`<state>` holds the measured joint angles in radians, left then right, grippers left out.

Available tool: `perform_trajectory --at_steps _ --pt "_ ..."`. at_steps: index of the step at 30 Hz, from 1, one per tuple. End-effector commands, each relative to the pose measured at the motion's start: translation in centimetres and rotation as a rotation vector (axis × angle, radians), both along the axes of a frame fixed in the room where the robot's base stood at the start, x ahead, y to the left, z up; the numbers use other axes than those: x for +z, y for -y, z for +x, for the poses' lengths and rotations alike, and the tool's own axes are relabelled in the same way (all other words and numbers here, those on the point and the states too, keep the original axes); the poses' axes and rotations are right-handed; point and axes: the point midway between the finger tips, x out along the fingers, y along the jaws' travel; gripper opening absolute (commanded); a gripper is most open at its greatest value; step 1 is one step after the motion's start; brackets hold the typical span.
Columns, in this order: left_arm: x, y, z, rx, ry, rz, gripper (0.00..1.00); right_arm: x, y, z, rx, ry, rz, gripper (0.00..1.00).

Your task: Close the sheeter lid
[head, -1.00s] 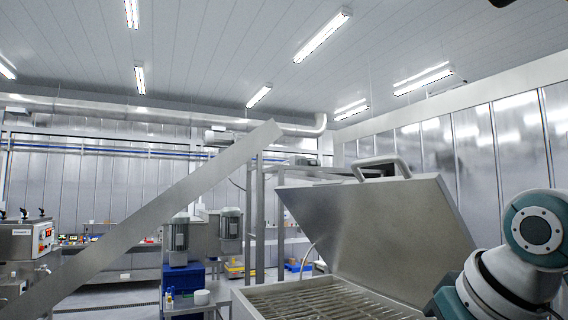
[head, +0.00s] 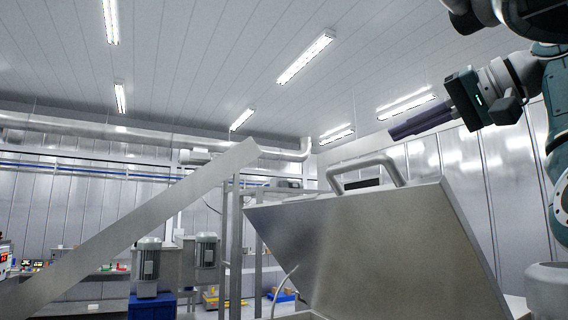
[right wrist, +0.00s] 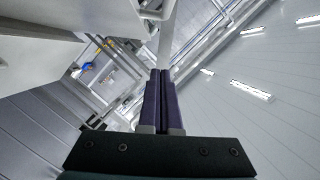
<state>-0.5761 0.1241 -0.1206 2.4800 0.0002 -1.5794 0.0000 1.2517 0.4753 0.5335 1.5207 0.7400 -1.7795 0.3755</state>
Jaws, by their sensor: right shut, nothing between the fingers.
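The sheeter lid (head: 375,250) is a large steel panel. It stands raised and tilted over the machine in the head view, with a bar handle (head: 368,163) on its upper edge. My right gripper (head: 393,134) comes in from the upper right, pointing left. Its dark purple fingers are shut and empty, above and a little right of the handle in the picture, with no contact visible. The same shut fingers show in the right wrist view (right wrist: 160,76). The sheeter's opening below the lid is mostly out of frame. My left gripper is not in view.
A long slanted steel bar (head: 140,225) crosses the left of the head view. Steel posts (head: 230,245) stand left of the lid. Two motors (head: 148,262) and a blue box (head: 150,306) are farther back. The space above the lid's left part looks clear.

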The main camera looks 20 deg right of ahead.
Motion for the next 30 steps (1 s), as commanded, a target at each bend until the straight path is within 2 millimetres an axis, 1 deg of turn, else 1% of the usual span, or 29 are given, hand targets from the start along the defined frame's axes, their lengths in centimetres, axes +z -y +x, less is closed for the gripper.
perform_trajectory --at_steps 5,12,13,14,15,19,24,30 --pt "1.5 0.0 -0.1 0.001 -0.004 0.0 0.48 -0.3 -1.1 3.1 0.004 -0.006 0.002 0.0" --pt "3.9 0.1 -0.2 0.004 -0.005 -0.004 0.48 -1.1 -2.6 8.0 0.003 -0.007 0.0 0.0" --pt "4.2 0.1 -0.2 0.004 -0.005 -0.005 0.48 -1.3 -2.8 8.5 0.004 -0.008 0.0 0.0" --pt "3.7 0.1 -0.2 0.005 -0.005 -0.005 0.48 -2.0 -3.0 8.8 0.003 -0.006 -0.001 0.0" --pt "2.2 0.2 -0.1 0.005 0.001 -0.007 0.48 -3.2 -3.6 8.5 0.002 -0.001 -0.004 0.0" --pt "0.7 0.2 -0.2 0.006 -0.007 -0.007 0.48 -4.1 -4.9 8.3 0.002 -0.001 -0.004 0.0" --pt "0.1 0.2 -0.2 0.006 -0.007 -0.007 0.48 -4.4 -5.6 8.1 0.0 -0.003 -0.003 0.0" --pt "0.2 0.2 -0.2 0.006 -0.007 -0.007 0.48 -4.3 -5.7 8.1 0.0 -0.003 -0.003 0.0"
